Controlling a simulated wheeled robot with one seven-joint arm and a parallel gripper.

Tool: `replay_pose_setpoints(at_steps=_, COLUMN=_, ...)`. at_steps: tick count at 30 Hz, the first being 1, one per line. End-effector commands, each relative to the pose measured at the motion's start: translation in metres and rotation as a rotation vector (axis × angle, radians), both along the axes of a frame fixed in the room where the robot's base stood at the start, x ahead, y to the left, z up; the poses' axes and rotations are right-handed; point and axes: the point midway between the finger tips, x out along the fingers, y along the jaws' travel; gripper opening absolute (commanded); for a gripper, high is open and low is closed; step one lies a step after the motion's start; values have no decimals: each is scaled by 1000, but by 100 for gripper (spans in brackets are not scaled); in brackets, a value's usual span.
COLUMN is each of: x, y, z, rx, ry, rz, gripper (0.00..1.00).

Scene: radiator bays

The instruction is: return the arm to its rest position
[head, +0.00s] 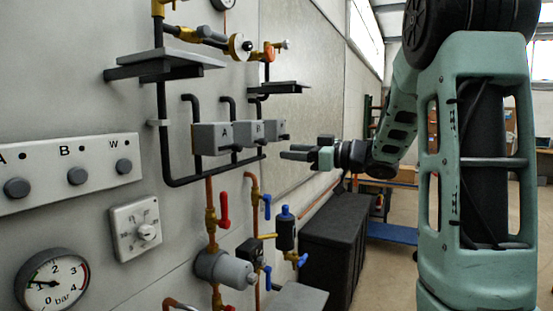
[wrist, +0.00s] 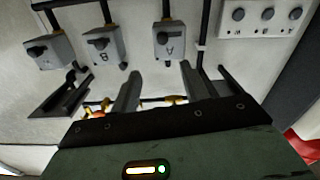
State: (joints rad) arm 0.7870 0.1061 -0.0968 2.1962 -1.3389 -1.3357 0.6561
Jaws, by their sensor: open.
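My arm reaches in from the right of the head view, with green links folding down to the wrist. My gripper (head: 284,151) points left, level with the lower part of the grey valve actuator boxes and near the rightmost one. It also shows in the wrist view (wrist: 158,78), where its two dark fingers stand apart with nothing between them. The box marked A (wrist: 169,42) is in front of the fingers, and the box marked B (wrist: 104,47) is to its left. I cannot tell the exact gap between fingertips and boxes.
Black pipes and a shelf plate (head: 170,62) stand out from the wall. Below are a red valve lever (head: 224,209), a grey pump (head: 224,268) and a black cabinet (head: 330,235). A button panel (head: 70,170) and gauge (head: 52,281) are at left. Open floor lies beyond the cabinet.

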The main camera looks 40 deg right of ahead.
Motion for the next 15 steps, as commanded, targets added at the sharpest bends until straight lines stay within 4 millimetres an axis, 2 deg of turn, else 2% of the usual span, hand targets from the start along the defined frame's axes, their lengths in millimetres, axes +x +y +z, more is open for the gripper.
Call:
replay_pose_setpoints(at_steps=6, x=-15, y=-6, z=0, rx=0, ry=0, rz=0, gripper=45)
replay_pose_setpoints(at_steps=15, x=-16, y=-6, z=0, rx=1, ry=1, rz=1, gripper=45)
